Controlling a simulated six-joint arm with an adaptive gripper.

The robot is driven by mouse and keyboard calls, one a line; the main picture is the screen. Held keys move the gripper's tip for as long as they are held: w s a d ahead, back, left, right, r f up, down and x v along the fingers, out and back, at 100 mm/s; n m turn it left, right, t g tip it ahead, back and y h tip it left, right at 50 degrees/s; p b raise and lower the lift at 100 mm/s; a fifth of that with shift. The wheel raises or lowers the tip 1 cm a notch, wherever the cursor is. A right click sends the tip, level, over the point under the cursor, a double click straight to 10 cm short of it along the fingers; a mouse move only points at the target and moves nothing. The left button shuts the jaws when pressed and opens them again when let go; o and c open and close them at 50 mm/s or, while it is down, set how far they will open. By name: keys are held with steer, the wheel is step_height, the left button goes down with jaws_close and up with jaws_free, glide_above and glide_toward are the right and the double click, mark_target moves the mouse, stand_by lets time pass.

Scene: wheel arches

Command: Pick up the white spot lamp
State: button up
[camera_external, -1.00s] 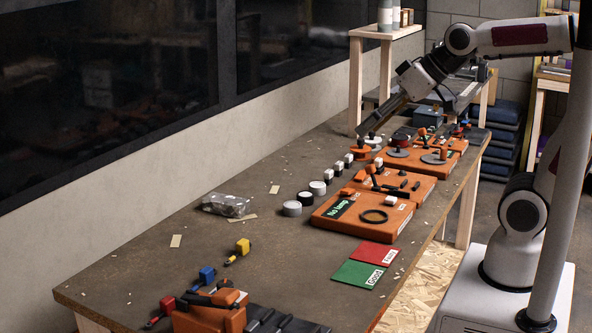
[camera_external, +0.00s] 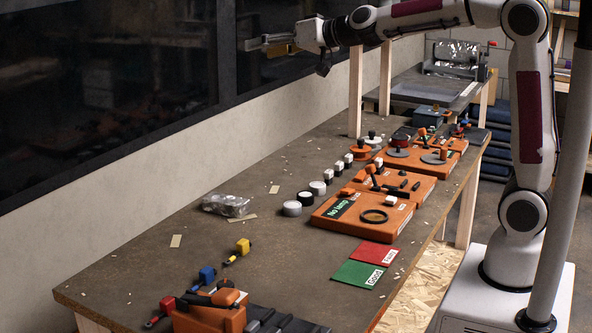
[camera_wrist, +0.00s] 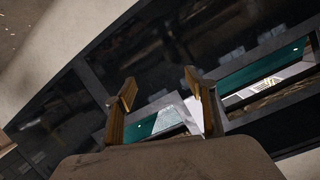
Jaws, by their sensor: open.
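Several short round lamp-like pieces stand in a row on the bench in the external view, left of the orange boards. One has a white top (camera_external: 317,187), a second is dark-topped with a white rim (camera_external: 305,198), and a third is grey-white (camera_external: 292,208). I cannot tell for certain which is the white spot lamp. My gripper (camera_external: 256,43) is high above the bench at the upper left, pointing left towards the dark windows, far from these pieces. In the wrist view its fingers (camera_wrist: 160,86) are apart with nothing between them.
An orange board with a green-lettered label (camera_external: 345,207) holds a dark ring (camera_external: 374,216). Small white cubes (camera_external: 338,169) stand behind the round pieces. A clear bag (camera_external: 228,205) lies to their left. Green (camera_external: 358,274) and red (camera_external: 373,253) cards lie in front.

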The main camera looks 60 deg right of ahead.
steer(key=w+d+m+t+h, duration=0.1)
steer(key=w+d+m+h, duration=0.2)
steer(key=w+d, duration=0.35)
steer(key=w+d+f+m+g+h, duration=0.2)
steer(key=w+d+f+m+h, duration=0.35)
steer(key=w+d, duration=0.25)
steer(key=m+g+h, duration=0.5)
steer(key=m+g, duration=0.1)
steer(key=g, duration=0.4)
glide_above(302, 194)
steer(key=w+d, duration=0.1)
steer(key=w, duration=0.8)
step_height(302, 194, down, 23)
steer(key=s+f+g, duration=0.2)
steer(key=s+f, duration=0.1)
steer(key=f, duration=0.2)
steer(key=s+f+m+g, duration=0.1)
steer(key=s+f+g, duration=0.1)
steer(key=f, duration=0.3)
steer(key=s+a+f+g+y, duration=0.1)
steer(key=s+f+g, duration=0.1)
steer(key=s+f, duration=0.2)
steer(key=shift+f+m, duration=0.25)
steer(key=shift+f, duration=0.25)
steer(key=shift+d, duration=0.1)
steer(key=shift+x, duration=1.25)
